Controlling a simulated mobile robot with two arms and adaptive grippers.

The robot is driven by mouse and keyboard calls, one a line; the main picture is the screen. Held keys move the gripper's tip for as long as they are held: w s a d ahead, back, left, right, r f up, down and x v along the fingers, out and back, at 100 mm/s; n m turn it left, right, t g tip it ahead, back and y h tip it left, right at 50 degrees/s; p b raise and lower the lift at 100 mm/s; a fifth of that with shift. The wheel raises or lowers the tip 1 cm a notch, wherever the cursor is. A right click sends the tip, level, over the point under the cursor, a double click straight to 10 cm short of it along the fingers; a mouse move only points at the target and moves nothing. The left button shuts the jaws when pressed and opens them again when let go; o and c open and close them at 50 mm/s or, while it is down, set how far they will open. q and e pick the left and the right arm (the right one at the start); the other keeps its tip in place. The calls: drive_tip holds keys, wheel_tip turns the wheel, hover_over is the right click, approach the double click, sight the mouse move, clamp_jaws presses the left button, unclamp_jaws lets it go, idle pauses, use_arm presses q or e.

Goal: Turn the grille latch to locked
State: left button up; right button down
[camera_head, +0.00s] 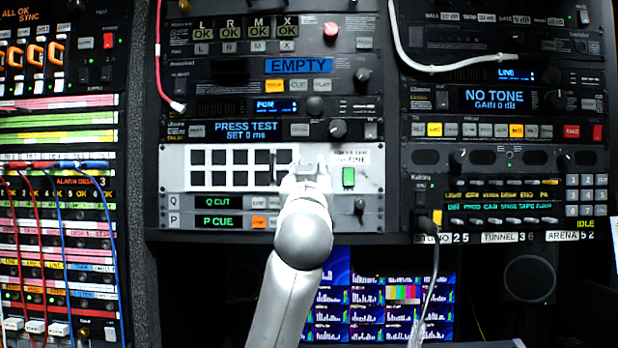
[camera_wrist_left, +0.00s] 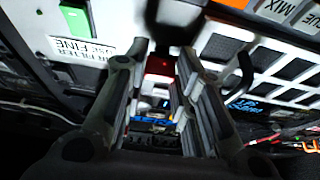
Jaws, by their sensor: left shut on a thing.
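The pale grille panel (camera_head: 225,183) with rows of dark square openings is in the middle rack in the head view. My left gripper (camera_head: 306,170) is at its right part, just left of a green switch (camera_head: 348,177). In the left wrist view the gripper (camera_wrist_left: 163,54) has its two fingers close together at the panel, around a small part. A dark red patch (camera_wrist_left: 160,66) shows between the fingers, seemingly on the grille latch. The fingers hide most of the latch, so I cannot tell its angle. My right gripper is in neither view.
A dark curved handle (camera_wrist_left: 246,72) stands out from the panel beside the fingers in the left wrist view. Q CUT and P CUE rows (camera_head: 218,202) lie below the panel. A white cable (camera_head: 408,62) and a red cable (camera_head: 160,60) hang nearby.

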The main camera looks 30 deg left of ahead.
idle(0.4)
use_arm(q)
drive_tip(key=o, duration=1)
drive_tip(key=v, duration=1.2)
